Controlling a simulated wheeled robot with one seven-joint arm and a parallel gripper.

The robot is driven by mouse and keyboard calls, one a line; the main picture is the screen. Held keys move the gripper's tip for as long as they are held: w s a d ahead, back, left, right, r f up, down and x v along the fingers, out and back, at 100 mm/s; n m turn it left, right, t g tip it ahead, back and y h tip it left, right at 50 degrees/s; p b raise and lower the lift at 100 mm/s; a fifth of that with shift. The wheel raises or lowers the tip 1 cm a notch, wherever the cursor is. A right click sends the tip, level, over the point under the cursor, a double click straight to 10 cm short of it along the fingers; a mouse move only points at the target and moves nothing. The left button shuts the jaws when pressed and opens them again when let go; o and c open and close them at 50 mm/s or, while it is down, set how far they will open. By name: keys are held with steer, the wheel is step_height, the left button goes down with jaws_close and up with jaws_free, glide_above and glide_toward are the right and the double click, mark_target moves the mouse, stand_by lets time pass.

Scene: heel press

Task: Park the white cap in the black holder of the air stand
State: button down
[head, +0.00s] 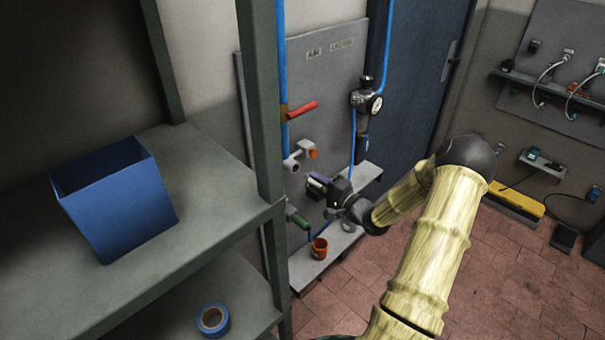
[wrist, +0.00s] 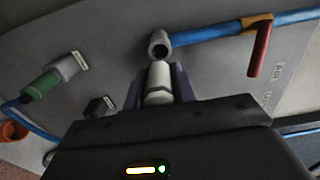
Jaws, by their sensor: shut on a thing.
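My gripper (head: 318,185) is in front of the air stand's grey panel (head: 345,68), below the red lever. In the wrist view its purple fingers (wrist: 157,84) are shut on the white cap (wrist: 159,92), a pale stepped cylinder. The cap points at the open end of a grey pipe outlet (wrist: 158,42). It looks very close to that end; I cannot tell whether they touch. A small black block (wrist: 100,107) with a white label, probably the black holder, is left of the fingers in the wrist view. I cannot make it out in the head view.
A red lever valve (head: 301,109) and a gauge (head: 373,103) are on the blue pipes. A green connector (head: 297,216) and an orange cup (head: 319,248) are below my gripper. A shelf (head: 205,185) with a blue bin (head: 115,200) stands at left.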

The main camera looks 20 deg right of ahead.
steer(key=shift+s+d, duration=0.1)
steer(key=shift+s, duration=0.15)
steer(key=w+d+f+b, duration=0.2)
steer(key=d+f+b, duration=0.5)
steer(key=f, duration=0.5)
steer(key=w+d+f+b, duration=0.3)
steer(key=d+f+b, duration=0.4)
steer(key=f+b, duration=0.4)
steer(key=shift+f, duration=0.5)
stand_by(2.0)
steer(key=shift+w, duration=0.2)
steer(key=shift+b+x, duration=0.6)
steer(key=shift+x, duration=1.75)
stand_by(0.4)
